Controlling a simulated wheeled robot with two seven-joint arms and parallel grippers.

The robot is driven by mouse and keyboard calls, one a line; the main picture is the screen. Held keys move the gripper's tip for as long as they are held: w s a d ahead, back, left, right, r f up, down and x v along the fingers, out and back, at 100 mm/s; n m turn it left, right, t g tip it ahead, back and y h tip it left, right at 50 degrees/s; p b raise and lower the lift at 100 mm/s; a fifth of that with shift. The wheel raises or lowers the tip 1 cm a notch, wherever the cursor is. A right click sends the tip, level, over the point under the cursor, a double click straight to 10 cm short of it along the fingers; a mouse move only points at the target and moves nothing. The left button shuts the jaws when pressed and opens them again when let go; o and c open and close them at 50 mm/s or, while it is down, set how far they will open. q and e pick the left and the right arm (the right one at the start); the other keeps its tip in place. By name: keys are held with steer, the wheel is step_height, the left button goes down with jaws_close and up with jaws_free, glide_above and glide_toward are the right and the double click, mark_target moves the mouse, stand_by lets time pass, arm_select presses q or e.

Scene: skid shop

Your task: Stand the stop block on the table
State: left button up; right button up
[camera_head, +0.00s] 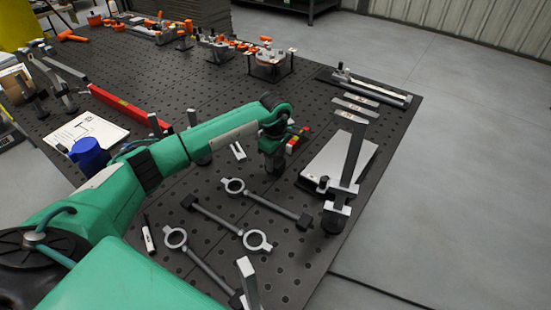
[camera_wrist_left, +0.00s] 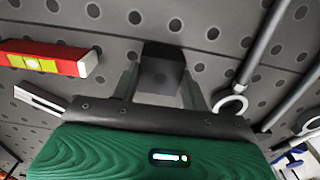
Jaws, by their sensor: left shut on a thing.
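My left gripper (camera_head: 272,164) reaches down over the perforated black table (camera_head: 215,115), near its middle. In the left wrist view my left gripper (camera_wrist_left: 162,88) has its two fingers on either side of a dark grey square block (camera_wrist_left: 161,72), which looks like the stop block. It is shut on this block. In the head view the block is mostly hidden by the gripper and hard to make out. I cannot tell whether its underside touches the table. My right gripper is not in view.
A red level (camera_wrist_left: 52,58) with a yellow window lies close beside the gripper. Ring-ended rods (camera_head: 215,215) lie in front. A tall clamp (camera_head: 345,180) stands by a pale plate (camera_head: 325,165) to the right. A blue cup (camera_head: 90,157) and paper (camera_head: 75,132) are left.

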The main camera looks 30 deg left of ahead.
arm_select(q)
steer(key=shift+f, duration=0.3)
steer(key=o, duration=1.1)
steer(key=shift+c, duration=0.2)
steer(key=shift+o, duration=1.2)
steer(key=shift+r+p, duration=0.45)
steer(key=shift+r, duration=0.95)
steer(key=shift+r+p, duration=0.7)
steer(key=shift+r, duration=1.4)
